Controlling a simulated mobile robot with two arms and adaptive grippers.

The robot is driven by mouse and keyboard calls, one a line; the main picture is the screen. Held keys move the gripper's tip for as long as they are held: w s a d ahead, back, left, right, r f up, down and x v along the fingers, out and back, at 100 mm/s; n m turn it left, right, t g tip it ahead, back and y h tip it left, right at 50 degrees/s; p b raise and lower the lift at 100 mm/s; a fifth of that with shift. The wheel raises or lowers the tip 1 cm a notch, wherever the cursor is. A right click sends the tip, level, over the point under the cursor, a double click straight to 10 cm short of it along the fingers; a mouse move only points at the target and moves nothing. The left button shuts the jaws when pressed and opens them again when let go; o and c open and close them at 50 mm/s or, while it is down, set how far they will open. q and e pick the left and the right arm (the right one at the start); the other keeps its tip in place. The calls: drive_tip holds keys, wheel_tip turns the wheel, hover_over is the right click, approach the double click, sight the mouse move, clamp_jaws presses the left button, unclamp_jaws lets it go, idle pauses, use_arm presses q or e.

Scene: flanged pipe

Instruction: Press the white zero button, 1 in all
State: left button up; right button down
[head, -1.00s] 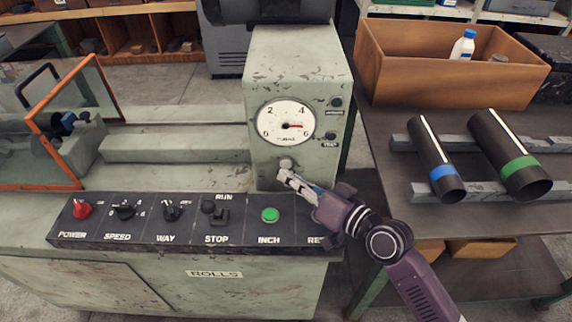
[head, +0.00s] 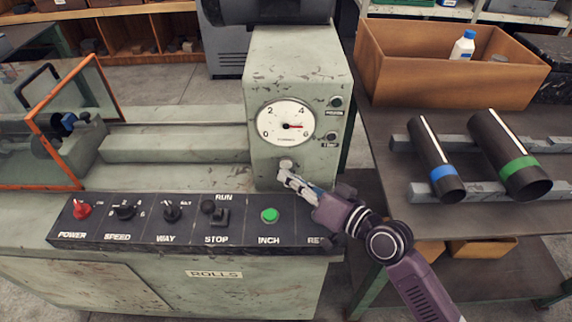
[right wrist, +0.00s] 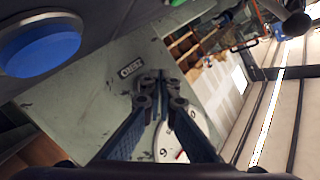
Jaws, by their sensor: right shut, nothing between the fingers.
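The white zero button (head: 287,164) sits on the front of the green machine housing, below the round dial gauge (head: 286,122). My right gripper (head: 283,175) is shut and empty, with its fingertips just below the button in the head view. I cannot tell whether they touch it. In the right wrist view the shut fingertips (right wrist: 160,82) are close to the green face, beside the ZERO label (right wrist: 130,68) and the edge of the dial; the button is hidden there behind the fingers. The gauge needle points right, between 4 and 6. My left gripper is not in view.
The black control panel (head: 190,238) with knobs and a green INCH button (head: 270,215) runs below. A blue button (right wrist: 42,48) is close to my right wrist. On the right, a bench bears black pipes (head: 510,155) on rails and a brown box (head: 440,82).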

drive_tip(key=shift+w, duration=0.15)
drive_tip(key=shift+w, duration=0.3)
drive_tip(key=shift+w, duration=0.45)
idle(0.6)
drive_tip(key=shift+s, duration=0.9)
drive_tip(key=shift+s+p, duration=0.4)
drive_tip(key=shift+s, duration=0.05)
drive_tip(key=shift+s+p, duration=0.65)
drive_tip(key=shift+s, duration=1.4)
